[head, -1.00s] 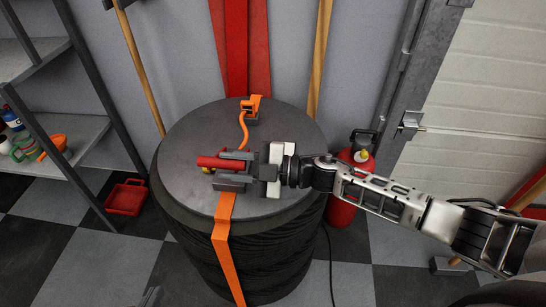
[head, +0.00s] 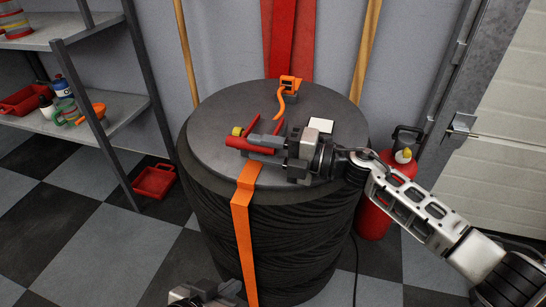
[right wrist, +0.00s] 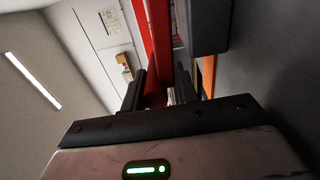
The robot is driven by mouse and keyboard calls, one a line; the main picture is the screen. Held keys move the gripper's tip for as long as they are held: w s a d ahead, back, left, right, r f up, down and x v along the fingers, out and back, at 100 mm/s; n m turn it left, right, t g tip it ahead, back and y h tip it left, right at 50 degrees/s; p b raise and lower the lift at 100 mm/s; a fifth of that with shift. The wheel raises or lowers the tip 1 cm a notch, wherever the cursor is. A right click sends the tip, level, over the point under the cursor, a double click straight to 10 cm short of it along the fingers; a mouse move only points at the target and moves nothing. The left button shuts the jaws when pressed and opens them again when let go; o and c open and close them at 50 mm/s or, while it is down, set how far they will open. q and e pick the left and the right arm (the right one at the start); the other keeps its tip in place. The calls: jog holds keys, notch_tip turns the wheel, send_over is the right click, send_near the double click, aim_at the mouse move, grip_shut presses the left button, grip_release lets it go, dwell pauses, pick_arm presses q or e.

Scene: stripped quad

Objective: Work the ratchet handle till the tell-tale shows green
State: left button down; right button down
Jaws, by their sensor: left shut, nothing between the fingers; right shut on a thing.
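A red ratchet handle (head: 238,143) lies over the near part of the dark drum's top (head: 215,125). The orange strap (head: 243,230) runs down the drum's front from it. My right gripper (head: 265,142) comes in from the right and is shut on the handle. In the right wrist view the red bar (right wrist: 157,45) passes between its fingers. A small yellow piece (head: 237,131) shows beside the handle; I cannot tell whether it is the tell-tale. The ratchet body is mostly hidden by the gripper. My left gripper (head: 207,292) is shut and empty, low in front of the drum.
An orange hook (head: 289,88) with strap sits at the drum's back edge. A red extinguisher (head: 374,215) stands close on the right. Shelves (head: 130,105) and a red tray (head: 154,181) are left. Checkered floor (head: 130,260) is clear at front left.

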jog(key=shift+r, duration=0.1)
dwell(0.3)
jog(key=c, duration=1.3)
grip_release()
jog(key=shift+w, duration=0.1)
jog(key=shift+o, duration=0.2)
jog(key=v, duration=1.6)
jog(key=shift+p, duration=0.4)
